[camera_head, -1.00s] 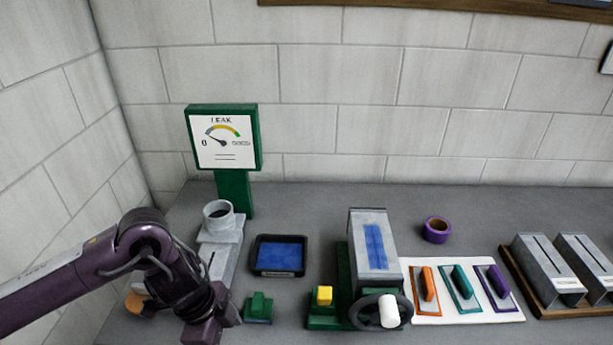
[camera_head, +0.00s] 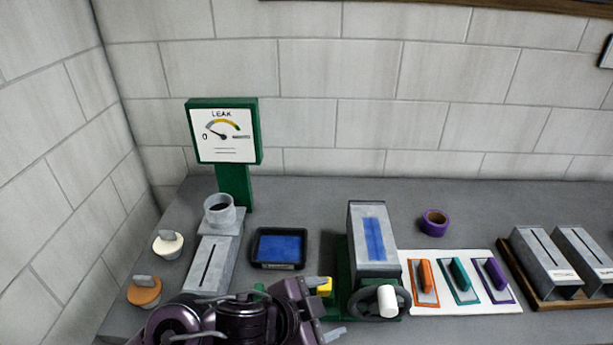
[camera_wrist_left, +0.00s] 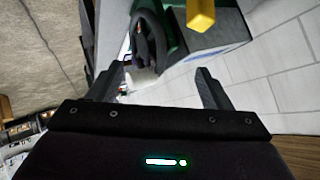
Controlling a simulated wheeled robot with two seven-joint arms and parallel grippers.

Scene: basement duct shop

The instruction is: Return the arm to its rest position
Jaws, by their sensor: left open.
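My left arm comes in low at the picture's bottom edge in the head view. Its gripper (camera_head: 331,309) points right, in front of the green stand with the grey duct box (camera_head: 374,240) and its handwheel (camera_head: 386,303). The left wrist view shows the two fingers (camera_wrist_left: 160,70) spread apart with nothing between them. Beyond them are a yellow block (camera_wrist_left: 201,14) and part of the dark wheel (camera_wrist_left: 150,36). The arm hides the small green block and part of the bench front. My right gripper is in neither view.
A leak gauge (camera_head: 223,136), a slotted grey duct (camera_head: 212,264) and a blue-lined tray (camera_head: 279,249) stand at left. Two knobbed discs, white (camera_head: 168,245) and orange (camera_head: 145,291), lie far left.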

